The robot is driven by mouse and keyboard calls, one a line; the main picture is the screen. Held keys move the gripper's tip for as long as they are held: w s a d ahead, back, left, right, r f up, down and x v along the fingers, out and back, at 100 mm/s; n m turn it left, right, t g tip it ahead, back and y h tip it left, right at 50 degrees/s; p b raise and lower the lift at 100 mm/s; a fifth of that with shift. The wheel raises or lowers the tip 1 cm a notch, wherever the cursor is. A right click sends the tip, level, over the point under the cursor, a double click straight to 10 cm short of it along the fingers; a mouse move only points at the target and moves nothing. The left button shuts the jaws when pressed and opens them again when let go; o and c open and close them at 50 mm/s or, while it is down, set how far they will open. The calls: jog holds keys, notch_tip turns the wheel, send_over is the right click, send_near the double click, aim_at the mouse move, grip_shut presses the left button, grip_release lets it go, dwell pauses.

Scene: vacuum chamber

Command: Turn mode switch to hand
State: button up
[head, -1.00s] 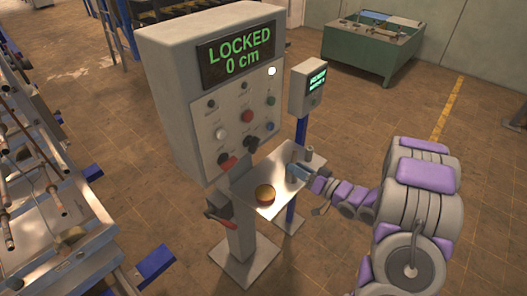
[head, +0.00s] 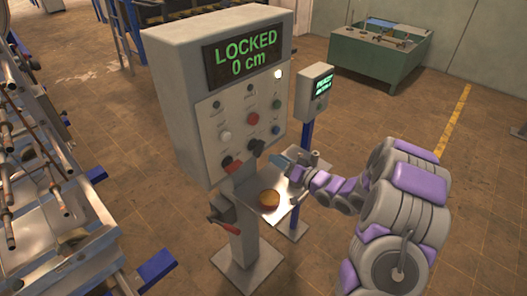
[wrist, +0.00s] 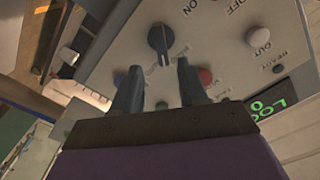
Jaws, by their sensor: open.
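The control panel (head: 195,105) is a grey box on a post, and its screen (head: 243,57) reads LOCKED 0 cm. A black rotary knob (head: 257,147) sits low on its right side and appears to be the mode switch. In the wrist view the black knob (wrist: 160,40) is just ahead of the fingertips, roughly centred between them, with its pointer toward me. Its small labels are too blurred to read. My gripper (head: 279,160) is open and empty, close to the panel's lower right. The wrist view shows both fingers (wrist: 159,72) apart, with no clear contact on the knob.
A red-and-black knob (head: 228,162) and several buttons share the panel. A small display box (head: 313,90) on a blue post stands to the right. Metal racking (head: 45,190) fills the left.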

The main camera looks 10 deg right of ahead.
aim_at(263, 149)
jog(key=x, duration=0.7)
jog(key=shift+w+a+b, duration=0.2)
jog(key=shift+w+b, duration=0.05)
jog(key=shift+b, duration=0.15)
jog(key=shift+s+r, duration=0.1)
grip_shut()
